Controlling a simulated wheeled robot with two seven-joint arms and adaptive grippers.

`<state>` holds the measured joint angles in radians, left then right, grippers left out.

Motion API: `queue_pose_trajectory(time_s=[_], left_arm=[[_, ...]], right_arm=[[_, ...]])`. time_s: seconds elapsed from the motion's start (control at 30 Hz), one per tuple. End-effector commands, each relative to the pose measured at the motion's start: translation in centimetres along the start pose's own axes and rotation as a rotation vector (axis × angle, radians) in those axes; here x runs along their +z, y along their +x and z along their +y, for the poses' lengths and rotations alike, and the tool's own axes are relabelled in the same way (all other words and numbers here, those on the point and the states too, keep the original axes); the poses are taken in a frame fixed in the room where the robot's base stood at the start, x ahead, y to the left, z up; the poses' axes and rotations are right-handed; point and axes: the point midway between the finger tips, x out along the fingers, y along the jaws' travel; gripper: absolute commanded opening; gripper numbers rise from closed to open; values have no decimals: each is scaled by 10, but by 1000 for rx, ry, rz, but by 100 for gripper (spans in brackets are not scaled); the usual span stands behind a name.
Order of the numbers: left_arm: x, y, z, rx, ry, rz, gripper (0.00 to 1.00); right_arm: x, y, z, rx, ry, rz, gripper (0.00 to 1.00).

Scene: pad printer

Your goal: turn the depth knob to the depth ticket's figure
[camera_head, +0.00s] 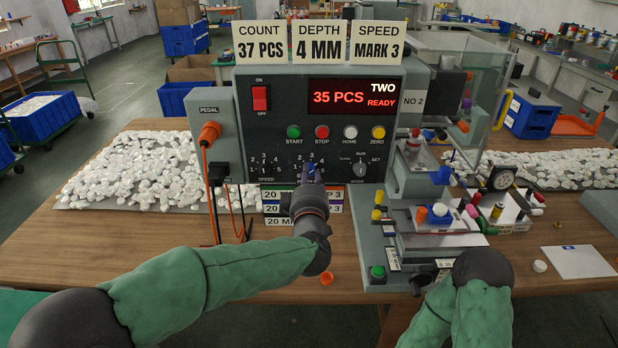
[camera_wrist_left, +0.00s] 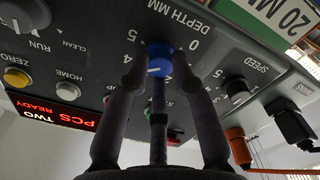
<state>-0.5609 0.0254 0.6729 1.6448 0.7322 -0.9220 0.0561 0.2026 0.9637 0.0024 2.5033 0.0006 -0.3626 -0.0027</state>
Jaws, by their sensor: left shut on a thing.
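The depth ticket (camera_head: 319,43) above the panel reads 4 MM. The blue depth knob (camera_head: 312,171) is on the lower panel, partly hidden by my left gripper (camera_head: 309,188) in the head view. In the left wrist view the gripper's fingers (camera_wrist_left: 158,80) are shut around the blue knob (camera_wrist_left: 160,54). A white mark shows on the knob's lower left part there. The panel appears upside down, with 0 and 5 legible beside the knob and other figures partly covered by fingers. I cannot tell exactly which figure the mark meets. My right gripper's fingers do not show.
The speed knob (camera_wrist_left: 236,90) is close beside the depth knob. The display (camera_head: 352,97) reads 35 PCS, READY. START (camera_head: 294,132) and STOP (camera_head: 322,132) buttons are just above. Count (camera_head: 261,42) and speed (camera_head: 377,43) tickets flank the depth ticket. White parts (camera_head: 130,172) lie left.

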Motion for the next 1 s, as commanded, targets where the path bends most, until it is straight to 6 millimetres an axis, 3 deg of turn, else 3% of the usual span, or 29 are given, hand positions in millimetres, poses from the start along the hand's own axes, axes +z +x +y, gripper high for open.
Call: queue_pose_trajectory(time_s=[0.03,0.07,0.1,0.13,0.43,0.57,1.0], left_arm=[[10,-2,-6,-9,8,-19,0],[10,-2,-6,-9,8,-19,33],[10,-2,-6,-9,8,-19,45],[9,-2,-6,-8,8,-18,48],[4,-2,-2,-3,4,-8,48],[4,-11,-1,-1,3,-8,48],[5,-92,-1,-1,4,-12,48]], right_arm=[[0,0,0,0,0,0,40],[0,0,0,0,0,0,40],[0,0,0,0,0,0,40],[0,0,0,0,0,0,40],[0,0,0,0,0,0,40],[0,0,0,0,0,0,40],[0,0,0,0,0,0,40]])
